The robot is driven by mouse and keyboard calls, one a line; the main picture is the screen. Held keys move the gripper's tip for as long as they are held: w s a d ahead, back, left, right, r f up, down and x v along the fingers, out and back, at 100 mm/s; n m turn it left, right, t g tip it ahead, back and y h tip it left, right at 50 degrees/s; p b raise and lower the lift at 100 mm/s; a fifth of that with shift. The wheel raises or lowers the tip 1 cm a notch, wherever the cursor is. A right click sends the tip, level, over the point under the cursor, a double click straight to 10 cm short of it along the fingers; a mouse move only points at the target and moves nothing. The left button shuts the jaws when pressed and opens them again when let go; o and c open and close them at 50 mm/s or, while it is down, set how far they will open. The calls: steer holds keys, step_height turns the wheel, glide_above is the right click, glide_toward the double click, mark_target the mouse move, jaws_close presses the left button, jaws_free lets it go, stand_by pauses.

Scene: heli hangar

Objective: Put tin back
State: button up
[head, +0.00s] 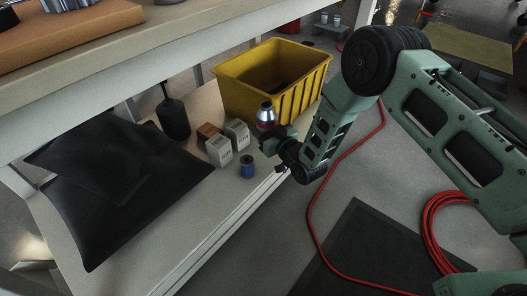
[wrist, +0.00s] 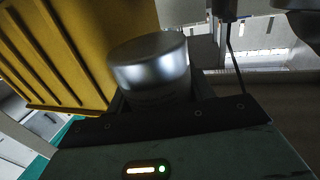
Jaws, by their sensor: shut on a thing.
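The tin (head: 266,111) has a silver top and a red band lower down. My gripper (head: 270,132) is shut on it and holds it upright beside the front of the yellow bin, above the lower shelf. In the wrist view the tin's silver top (wrist: 150,62) stands up between the jaws, and its lower part is hidden by the gripper. The yellow bin's ribbed wall (wrist: 75,50) fills the left of that view, close behind the tin.
The yellow bin (head: 293,101) stands on the lower shelf (head: 170,238). Small pale boxes (head: 219,152), a brown box (head: 207,131), a blue can (head: 247,167), a black bottle (head: 173,118) and a black bag (head: 115,185) are there too. A bench top (head: 170,52) overhangs. A red hose (head: 320,190) crosses the floor.

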steer(key=shift+f+b, duration=1.85)
steer(key=shift+f, duration=2)
steer(key=shift+f, duration=0.15)
steer(key=o, duration=1.1)
